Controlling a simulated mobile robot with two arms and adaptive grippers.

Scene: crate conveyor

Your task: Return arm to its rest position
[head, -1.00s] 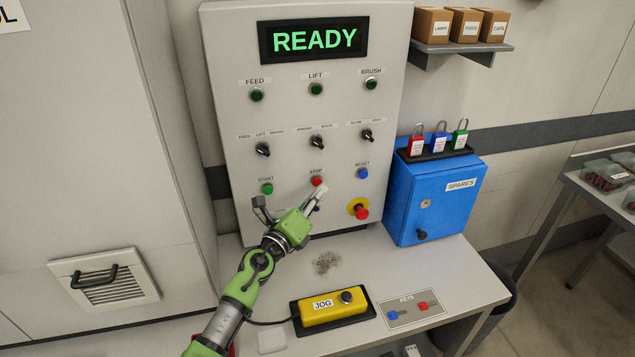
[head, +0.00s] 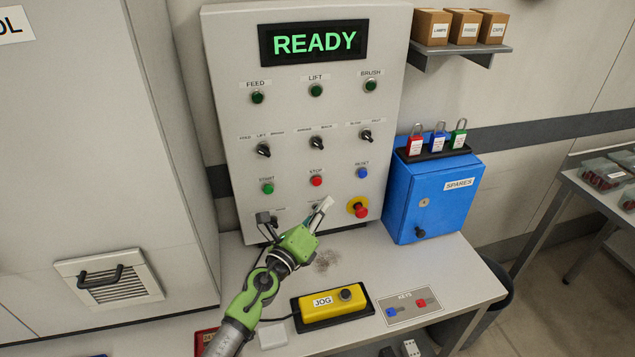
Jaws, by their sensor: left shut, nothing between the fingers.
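My left arm comes in from the lower left. Its green gripper (head: 322,211) is shut and empty, above the bench in front of the lower part of the control panel (head: 215,130). The fingers point up and right and hide part of the panel's bottom row. The panel display (head: 315,41) reads READY in green. The red STOP button (head: 316,180), green START button (head: 267,187) and blue RESET button (head: 362,173) are above the gripper. The red emergency knob (head: 360,210) on its yellow ring is right of the fingertips. My right gripper is not in view.
A yellow JOG box (head: 331,305) and a key plate (head: 411,307) lie on the bench (head: 455,268). The blue SPARES box (head: 440,202) with several padlocks stands at the back right. A shelf (head: 470,49) holds small cartons. Bench space between gripper and SPARES box is clear.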

